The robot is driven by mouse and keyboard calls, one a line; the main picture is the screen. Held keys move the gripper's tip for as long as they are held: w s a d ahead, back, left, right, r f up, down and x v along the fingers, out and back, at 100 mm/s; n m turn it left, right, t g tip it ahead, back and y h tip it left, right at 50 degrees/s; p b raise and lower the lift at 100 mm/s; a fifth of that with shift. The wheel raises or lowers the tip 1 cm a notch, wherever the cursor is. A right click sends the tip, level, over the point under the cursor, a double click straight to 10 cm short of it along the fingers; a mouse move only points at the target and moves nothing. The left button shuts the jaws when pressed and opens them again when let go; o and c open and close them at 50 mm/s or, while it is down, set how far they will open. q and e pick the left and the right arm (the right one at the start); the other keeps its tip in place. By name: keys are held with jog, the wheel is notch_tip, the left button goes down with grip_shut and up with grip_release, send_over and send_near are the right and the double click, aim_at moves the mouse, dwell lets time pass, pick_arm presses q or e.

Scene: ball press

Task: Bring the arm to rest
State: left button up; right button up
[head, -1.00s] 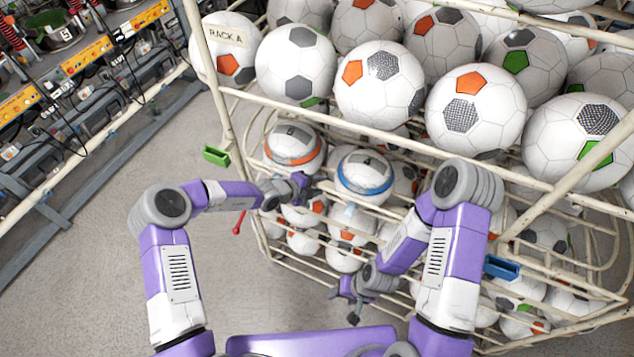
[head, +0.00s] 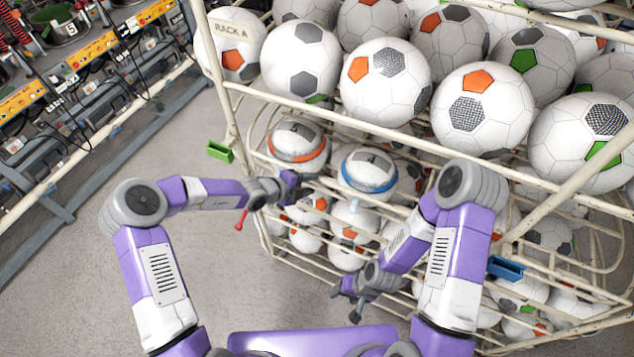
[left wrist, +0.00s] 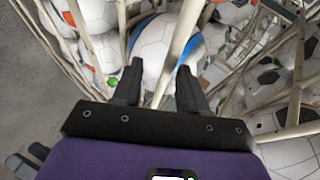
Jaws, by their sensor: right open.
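My left gripper (head: 291,186) is at the front of the lower rack level, just below a ball with an orange band (head: 297,146) and left of a ball with a blue band (head: 369,173). In the left wrist view its two fingers (left wrist: 160,88) stand apart with no ball held. A cream rack bar and the blue-banded ball (left wrist: 160,48) show beyond them. My right gripper (head: 349,300) hangs low at the rack's front, open and empty, its fingers small in the picture.
A cream wire rack (head: 232,108) full of soccer balls fills the right side. A green bracket (head: 219,152), a red-tipped lever (head: 239,222) and a blue bracket (head: 505,267) are on its front. A workbench (head: 100,100) stands at the left. Grey floor (head: 60,290) lies open between.

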pick_arm(q)
jog(key=shift+v, duration=0.95)
jog(key=s+a+f+n+g+y+b, duration=0.1)
jog(key=s+a+f+n+g+b, duration=0.1)
jog(key=s+f+n+b, duration=0.4)
jog(key=s+a+f+n+g+y+b, duration=0.2)
jog(key=s+f+n+b, duration=0.4)
jog(key=s+f+n, duration=0.7)
jog(key=s+a+f+n+g+y+b, duration=0.1)
jog(key=s+a+f+n+b, duration=0.3)
jog(key=s+f+n, duration=0.5)
notch_tip(320, 180, down, 5)
jog(key=n+y+b, duration=0.1)
jog(key=b, duration=0.1)
jog(key=shift+s+a+f+g+b, duration=0.2)
jog(key=shift+s+a+g+b, duration=0.15)
jog(key=shift+s+g, duration=0.05)
